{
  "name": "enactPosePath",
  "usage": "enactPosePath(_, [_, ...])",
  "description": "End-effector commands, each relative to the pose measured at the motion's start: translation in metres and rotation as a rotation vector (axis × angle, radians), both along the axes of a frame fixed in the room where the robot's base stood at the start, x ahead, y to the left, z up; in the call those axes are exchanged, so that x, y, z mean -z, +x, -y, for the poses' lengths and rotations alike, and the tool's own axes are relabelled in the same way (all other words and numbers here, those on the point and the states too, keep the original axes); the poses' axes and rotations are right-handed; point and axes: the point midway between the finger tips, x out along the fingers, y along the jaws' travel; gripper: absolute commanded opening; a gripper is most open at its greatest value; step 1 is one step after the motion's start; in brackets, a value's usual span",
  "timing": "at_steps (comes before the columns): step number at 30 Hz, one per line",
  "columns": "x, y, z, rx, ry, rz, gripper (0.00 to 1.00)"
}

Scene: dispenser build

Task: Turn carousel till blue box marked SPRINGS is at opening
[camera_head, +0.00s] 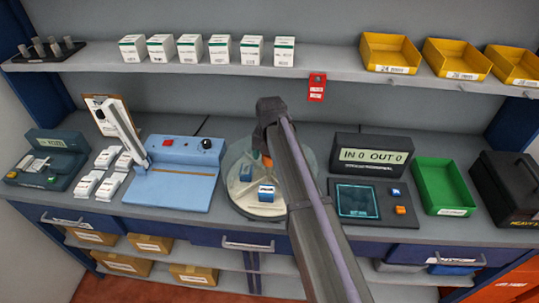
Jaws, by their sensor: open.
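The round carousel (240,200) stands on the counter in the middle, under what looks like a clear round cover. A blue and white box (266,192) sits near its front edge. Another blue and white box (246,172) sits at its left. An orange item (267,161) shows at the back, beside my arm. The print on the boxes is too small to read, so I cannot tell which is marked SPRINGS. My gripper (262,148) is open, over the back of the carousel. My arm hides the carousel's right part and much of the gripper.
A blue machine (175,184) stands left of the carousel. Right of it are a dark panel (357,201) with an orange button, a display reading IN 0 OUT 0 (372,156) and a green tray (418,176). A shelf (335,65) with white boxes and yellow bins runs above.

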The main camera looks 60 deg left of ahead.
Motion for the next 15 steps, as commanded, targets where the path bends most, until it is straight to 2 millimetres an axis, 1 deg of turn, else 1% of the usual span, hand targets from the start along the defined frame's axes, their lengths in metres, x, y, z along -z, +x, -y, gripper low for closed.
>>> enactPosePath(5, [-0.005,0.0,0.0,0.0,0.0,0.0,0.76])
enactPosePath(8, [-0.019,0.0,0.0,0.0,0.0,0.0,0.76])
enactPosePath(11, [-0.042,0.0,0.0,0.0,0.0,0.0,0.76])
enactPosePath(15, [-0.078,0.001,0.001,0.0,0.0,0.0,0.76])
